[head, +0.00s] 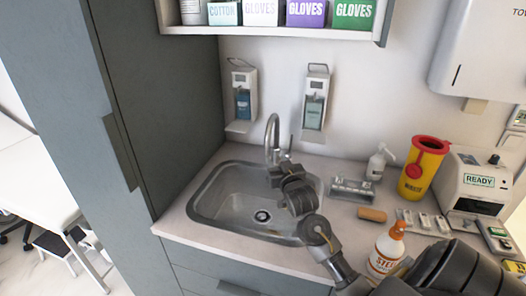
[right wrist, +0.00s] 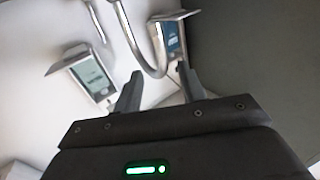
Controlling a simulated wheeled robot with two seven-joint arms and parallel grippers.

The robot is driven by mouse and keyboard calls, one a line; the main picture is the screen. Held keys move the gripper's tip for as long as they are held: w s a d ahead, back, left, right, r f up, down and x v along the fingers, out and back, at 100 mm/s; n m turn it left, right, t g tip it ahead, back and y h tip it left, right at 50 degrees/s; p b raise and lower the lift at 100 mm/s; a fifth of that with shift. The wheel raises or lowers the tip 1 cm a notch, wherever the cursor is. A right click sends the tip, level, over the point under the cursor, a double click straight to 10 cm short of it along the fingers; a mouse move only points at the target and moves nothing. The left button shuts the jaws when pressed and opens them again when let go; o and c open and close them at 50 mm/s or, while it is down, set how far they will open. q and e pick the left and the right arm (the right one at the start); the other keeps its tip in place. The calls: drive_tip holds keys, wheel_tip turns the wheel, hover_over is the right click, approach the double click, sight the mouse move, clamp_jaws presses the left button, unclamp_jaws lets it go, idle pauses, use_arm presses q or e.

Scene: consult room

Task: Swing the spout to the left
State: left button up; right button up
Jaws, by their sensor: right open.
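The chrome spout (head: 273,128) is a tall arched tube at the back rim of the steel sink (head: 215,206). Its arch bends toward the front over the basin. My right gripper (head: 279,160) is open and empty, just in front of the spout's lower part, which it partly hides. In the right wrist view the picture is turned over, and the spout's arch (right wrist: 152,70) shows just beyond and between the two open fingertips (right wrist: 160,78). Whether a finger touches the tube I cannot tell. My left gripper is out of view.
Two wall dispensers (head: 243,95) (head: 315,100) hang behind the sink. A tall grey cabinet (head: 165,90) stands close on the left.

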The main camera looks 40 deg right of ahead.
sight(268, 147)
drive_tip(key=p+x, duration=0.3)
drive_tip(key=x, duration=0.7)
drive_tip(key=shift+w, duration=0.2)
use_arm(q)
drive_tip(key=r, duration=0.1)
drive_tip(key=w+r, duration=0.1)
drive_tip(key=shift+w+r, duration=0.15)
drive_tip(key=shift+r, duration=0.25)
use_arm(e)
drive_tip(key=shift+w+d+f, duration=0.1)
drive_tip(key=shift+w, duration=0.15)
clamp_jaws()
